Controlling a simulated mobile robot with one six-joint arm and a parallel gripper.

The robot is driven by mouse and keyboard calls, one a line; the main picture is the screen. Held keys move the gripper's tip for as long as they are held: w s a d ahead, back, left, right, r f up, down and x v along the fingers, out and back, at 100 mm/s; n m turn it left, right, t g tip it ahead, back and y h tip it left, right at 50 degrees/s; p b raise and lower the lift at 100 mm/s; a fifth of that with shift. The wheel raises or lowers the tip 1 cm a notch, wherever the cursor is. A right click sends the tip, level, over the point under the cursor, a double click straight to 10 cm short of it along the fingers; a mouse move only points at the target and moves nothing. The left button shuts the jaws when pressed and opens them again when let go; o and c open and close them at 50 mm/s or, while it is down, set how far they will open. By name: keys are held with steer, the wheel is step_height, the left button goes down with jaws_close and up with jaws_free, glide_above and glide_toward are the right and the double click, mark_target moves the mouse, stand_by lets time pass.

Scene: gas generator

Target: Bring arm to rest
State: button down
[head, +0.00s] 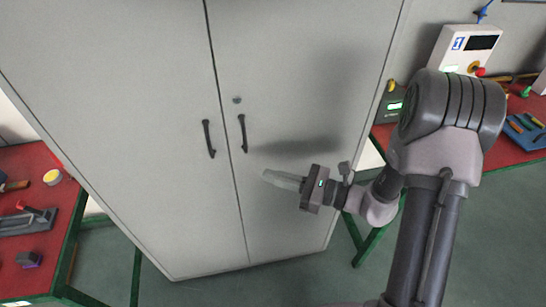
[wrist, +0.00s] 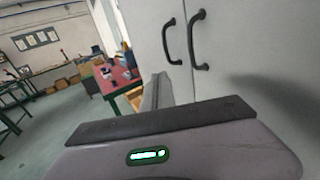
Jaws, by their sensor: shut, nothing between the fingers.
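My gripper (head: 270,176) is shut and empty. It points left in the head view, in front of the grey two-door cabinet (head: 120,90), at the lower part of the right door. My arm reaches it from the right side of the picture. In the wrist view the shut fingers (wrist: 157,88) stand up behind the gripper body. The cabinet doors (wrist: 250,60) are shut, with two dark handles that also show in the wrist view. A gap between my gripper and the door is hard to judge.
A red-topped bench (head: 88,170) with tools stands at the left. Another red bench (head: 500,155) at the right carries a white box (head: 462,48) with a display. Green floor is open in front of the cabinet. The wrist view shows a red table (wrist: 115,80) farther off.

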steer(key=s+a+r+n+g+h, duration=0.2)
steer(key=s+r+n+g+h, duration=0.15)
steer(key=s+n, duration=0.35)
steer(key=s+a+r+n+g+h, duration=0.25)
steer(key=s+n+g, duration=0.3)
steer(key=s, duration=0.35)
steer(key=s+d+r+n+t+h, duration=0.2)
steer(key=d+r+n+t+h, duration=0.4)
steer(key=d, duration=0.4)
steer(key=shift+s+t+h+b, duration=0.45)
steer(key=shift+t+h, duration=0.15)
steer(key=shift+h, duration=0.6)
steer(key=shift+d, duration=0.1)
